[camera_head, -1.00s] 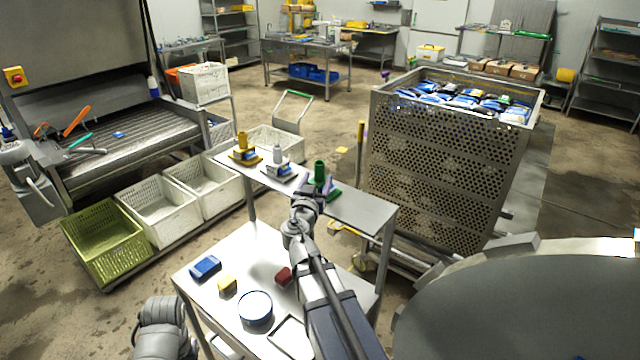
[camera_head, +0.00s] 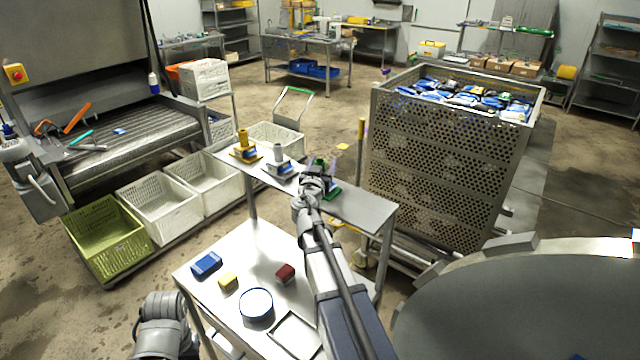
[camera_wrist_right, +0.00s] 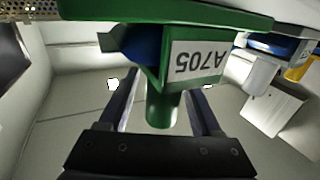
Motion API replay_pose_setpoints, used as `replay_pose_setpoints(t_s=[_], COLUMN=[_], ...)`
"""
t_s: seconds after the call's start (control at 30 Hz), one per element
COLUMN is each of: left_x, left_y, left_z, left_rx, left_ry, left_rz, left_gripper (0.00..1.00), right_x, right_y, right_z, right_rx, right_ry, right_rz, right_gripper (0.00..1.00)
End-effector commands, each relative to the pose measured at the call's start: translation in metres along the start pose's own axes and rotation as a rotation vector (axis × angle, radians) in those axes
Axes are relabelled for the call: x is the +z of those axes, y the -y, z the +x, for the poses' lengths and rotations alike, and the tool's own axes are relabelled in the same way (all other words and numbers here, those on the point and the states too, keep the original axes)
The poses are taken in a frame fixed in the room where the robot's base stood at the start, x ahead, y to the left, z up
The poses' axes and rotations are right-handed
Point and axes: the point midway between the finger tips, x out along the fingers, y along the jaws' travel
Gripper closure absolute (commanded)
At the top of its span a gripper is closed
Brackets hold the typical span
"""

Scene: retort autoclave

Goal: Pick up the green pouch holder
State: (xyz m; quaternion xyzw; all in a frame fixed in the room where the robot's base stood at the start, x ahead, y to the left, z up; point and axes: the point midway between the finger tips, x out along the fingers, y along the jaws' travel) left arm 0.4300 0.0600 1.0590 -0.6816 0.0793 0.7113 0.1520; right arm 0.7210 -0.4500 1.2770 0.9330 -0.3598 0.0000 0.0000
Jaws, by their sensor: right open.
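The green pouch holder (camera_head: 333,193) stands on the upper shelf (camera_head: 362,207) of the steel stand, partly hidden by my right gripper (camera_head: 317,172). In the right wrist view the green holder (camera_wrist_right: 163,108) appears upside down, with a white label reading A705 and a blue pouch in it. My right gripper (camera_wrist_right: 162,92) is open, with one finger on each side of the holder's round green post. A gap shows between the fingers and the post. My left gripper is not in view; only part of my left arm shows at the bottom left.
A yellow holder (camera_head: 244,150) and a grey-white holder (camera_head: 279,167) stand to the left on the same shelf. A lower table (camera_head: 243,247) holds a blue box, a yellow block, a red block and a round tub. A tall perforated basket (camera_head: 440,160) stands close on the right.

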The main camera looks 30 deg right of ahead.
Motion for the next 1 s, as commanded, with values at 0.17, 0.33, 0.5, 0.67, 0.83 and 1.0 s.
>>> replay_pose_setpoints(t_s=[0.17, 0.33, 0.5, 0.67, 0.83, 1.0], left_x=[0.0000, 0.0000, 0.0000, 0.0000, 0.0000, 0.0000], left_y=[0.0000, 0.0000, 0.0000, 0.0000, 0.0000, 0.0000], left_z=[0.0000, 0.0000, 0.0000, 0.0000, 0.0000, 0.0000], left_rx=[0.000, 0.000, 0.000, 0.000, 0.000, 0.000], left_ry=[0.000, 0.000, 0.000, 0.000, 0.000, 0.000], left_rz=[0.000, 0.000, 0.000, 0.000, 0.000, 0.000], left_gripper=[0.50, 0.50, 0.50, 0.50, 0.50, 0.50], right_x=[0.0000, 0.0000, 0.0000, 0.0000, 0.0000, 0.0000], right_y=[0.0002, 0.0002, 0.0002, 0.0002, 0.0002, 0.0002], right_z=[-0.0004, -0.0005, -0.0005, -0.0005, -0.0005, -0.0005], right_rx=[0.000, 0.000, 0.000, 0.000, 0.000, 0.000], right_ry=[0.000, 0.000, 0.000, 0.000, 0.000, 0.000], right_rz=[0.000, 0.000, 0.000, 0.000, 0.000, 0.000], right_gripper=[0.52, 0.71, 0.90, 1.00, 1.00, 1.00])
